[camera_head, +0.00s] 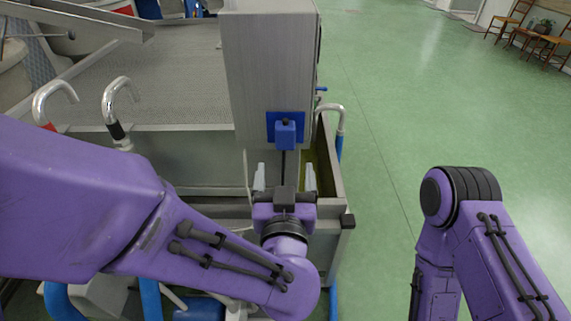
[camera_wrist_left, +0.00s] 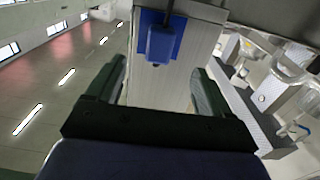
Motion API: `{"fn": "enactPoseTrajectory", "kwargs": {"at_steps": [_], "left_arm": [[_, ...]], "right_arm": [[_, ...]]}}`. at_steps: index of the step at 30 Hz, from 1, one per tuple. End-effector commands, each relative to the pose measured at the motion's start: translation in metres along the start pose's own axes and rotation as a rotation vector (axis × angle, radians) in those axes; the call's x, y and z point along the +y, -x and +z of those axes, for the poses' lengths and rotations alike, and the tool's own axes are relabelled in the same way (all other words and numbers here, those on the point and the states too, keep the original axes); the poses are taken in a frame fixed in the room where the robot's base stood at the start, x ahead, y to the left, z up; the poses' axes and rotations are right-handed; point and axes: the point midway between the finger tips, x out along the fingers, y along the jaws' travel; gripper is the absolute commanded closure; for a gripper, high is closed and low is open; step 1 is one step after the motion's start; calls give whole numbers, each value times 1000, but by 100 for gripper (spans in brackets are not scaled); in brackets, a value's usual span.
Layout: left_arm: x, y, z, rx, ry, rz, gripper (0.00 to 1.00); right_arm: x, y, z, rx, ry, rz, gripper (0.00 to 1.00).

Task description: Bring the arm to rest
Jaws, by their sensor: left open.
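My left gripper (camera_head: 285,172) is in front of a tall grey metal cabinet, its fingers pointing toward it. The fingers are apart with nothing between them. In the left wrist view, the open fingers (camera_wrist_left: 160,70) stand on either side of the cabinet face. A blue switch box or handle (camera_head: 286,133) on a blue plate is on the cabinet, just beyond the fingertips; it also shows in the left wrist view (camera_wrist_left: 162,45). A dark rod seems to hang from it toward the gripper; I cannot tell whether they touch. My right arm (camera_head: 460,230) is bent at the right; its gripper is out of the picture.
The grey cabinet (camera_head: 268,60) rises from a metal machine with a perforated tray (camera_head: 170,75). Curved chrome pipes (camera_head: 115,95) stand at the left, close to my left arm. A metal trough edge (camera_head: 330,175) lies right of the gripper. Green floor (camera_head: 400,90) is clear beyond.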

Motion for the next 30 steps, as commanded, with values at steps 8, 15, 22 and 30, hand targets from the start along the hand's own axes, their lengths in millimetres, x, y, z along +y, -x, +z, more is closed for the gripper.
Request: {"fn": "enactPoseTrajectory", "kwargs": {"at_steps": [8, 15, 22, 30], "left_arm": [[0, 2, 0, 0, 0, 0, 19], [0, 2, 0, 0, 6, 0, 19], [-4, -13, 21, -74, 255, 87, 19], [-113, -16, 183, -471, 445, -97, 19]], "right_arm": [[0, 0, 0, 0, 0, 0, 57], [0, 0, 0, 0, 0, 0, 57], [0, 0, 0, 0, 0, 0, 57], [0, 0, 0, 0, 0, 0, 57]]}}
